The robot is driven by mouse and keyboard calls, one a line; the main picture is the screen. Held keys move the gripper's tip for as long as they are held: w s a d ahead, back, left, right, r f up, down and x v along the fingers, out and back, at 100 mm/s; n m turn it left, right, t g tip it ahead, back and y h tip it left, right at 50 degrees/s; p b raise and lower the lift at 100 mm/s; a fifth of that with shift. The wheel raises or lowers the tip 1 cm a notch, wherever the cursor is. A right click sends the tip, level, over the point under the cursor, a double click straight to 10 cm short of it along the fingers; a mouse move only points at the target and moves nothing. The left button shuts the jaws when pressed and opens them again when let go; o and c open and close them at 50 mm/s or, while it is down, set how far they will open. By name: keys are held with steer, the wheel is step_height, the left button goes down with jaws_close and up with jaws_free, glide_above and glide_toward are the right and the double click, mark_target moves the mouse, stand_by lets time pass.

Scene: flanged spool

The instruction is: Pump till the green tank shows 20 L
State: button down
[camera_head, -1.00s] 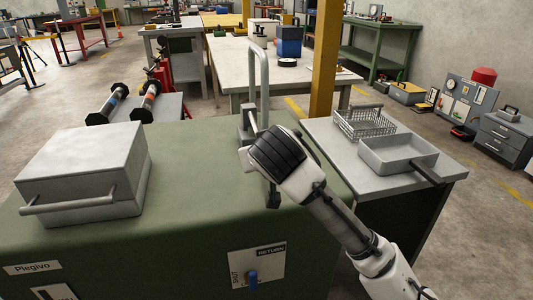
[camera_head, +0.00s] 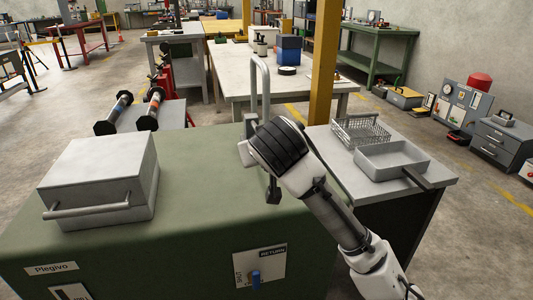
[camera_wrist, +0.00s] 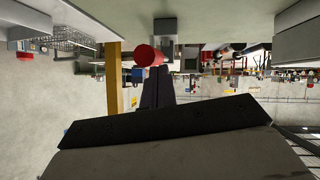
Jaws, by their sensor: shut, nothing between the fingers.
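The green tank (camera_head: 190,225) fills the lower left of the head view. It bears a Plegivo label (camera_head: 50,268) and a RETURN plate (camera_head: 273,252) with a blue knob (camera_head: 255,278). A cut-off plate (camera_head: 72,292) shows at the bottom edge; no level reading is legible. A tall grey looped bar (camera_head: 262,75) rises behind my wrist, its lower part partly hidden. My gripper (camera_head: 272,194) points down over the tank's right part and is shut and empty. In the wrist view its dark fingers (camera_wrist: 158,88) lie close to a red cylinder (camera_wrist: 148,55); I cannot tell if they touch.
A grey box (camera_head: 98,180) with a bar handle sits on the tank's left. A side table at right holds a wire basket (camera_head: 360,131) and a grey pan (camera_head: 392,160). Two dark-flanged spools (camera_head: 152,105) lie on a stand behind. Floor at far right is partly clear.

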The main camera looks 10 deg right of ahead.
steer(key=v, duration=0.6)
steer(key=shift+r+p, duration=0.3)
stand_by(0.7)
